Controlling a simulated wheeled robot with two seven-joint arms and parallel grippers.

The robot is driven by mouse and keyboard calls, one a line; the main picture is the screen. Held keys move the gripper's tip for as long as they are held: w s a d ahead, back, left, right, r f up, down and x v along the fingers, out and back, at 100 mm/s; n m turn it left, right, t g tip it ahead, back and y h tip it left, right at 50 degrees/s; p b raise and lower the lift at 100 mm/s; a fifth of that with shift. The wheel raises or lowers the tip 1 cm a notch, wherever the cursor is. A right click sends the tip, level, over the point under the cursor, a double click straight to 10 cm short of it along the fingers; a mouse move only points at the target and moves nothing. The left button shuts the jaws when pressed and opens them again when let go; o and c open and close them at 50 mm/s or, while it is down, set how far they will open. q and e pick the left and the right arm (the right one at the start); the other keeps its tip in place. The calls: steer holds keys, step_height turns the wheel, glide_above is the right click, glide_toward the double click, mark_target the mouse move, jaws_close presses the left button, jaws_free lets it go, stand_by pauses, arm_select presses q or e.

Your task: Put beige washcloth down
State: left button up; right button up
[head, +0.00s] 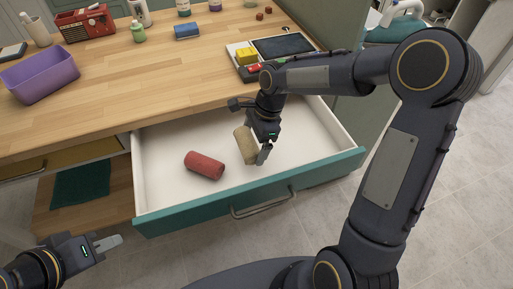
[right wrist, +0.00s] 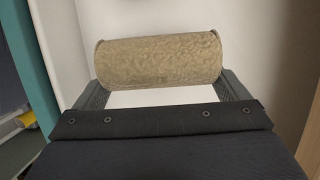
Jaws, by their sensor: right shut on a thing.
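The beige washcloth (head: 246,145) is rolled into a cylinder inside the open white drawer (head: 165,143). My right gripper (head: 262,155) is shut on it. In the right wrist view the beige roll (right wrist: 160,60) spans between the two fingers of my right gripper (right wrist: 165,92). I cannot tell whether the roll touches the drawer floor. A red rolled washcloth (head: 204,165) lies in the drawer to the left, apart from the beige one. My left gripper (head: 110,243) is at the lower left, outside the drawer and empty; its finger gap is unclear.
The wooden counter (head: 150,75) is above the drawer. It holds a purple bin (head: 40,75), a red radio (head: 85,22), a blue sponge-like block (head: 187,31) and a tray (head: 235,62) with a tablet-like panel. The drawer's teal front (head: 290,188) is its near edge. The drawer's front left is free.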

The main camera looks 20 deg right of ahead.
steer(key=shift+d+f, duration=0.2)
steer(key=shift+f, duration=0.05)
steer(key=shift+w+d+f, duration=0.1)
steer(key=shift+d+f, duration=0.05)
steer(key=shift+f, duration=1.6)
steer(key=shift+f, duration=0.1)
steer(key=o, duration=0.7)
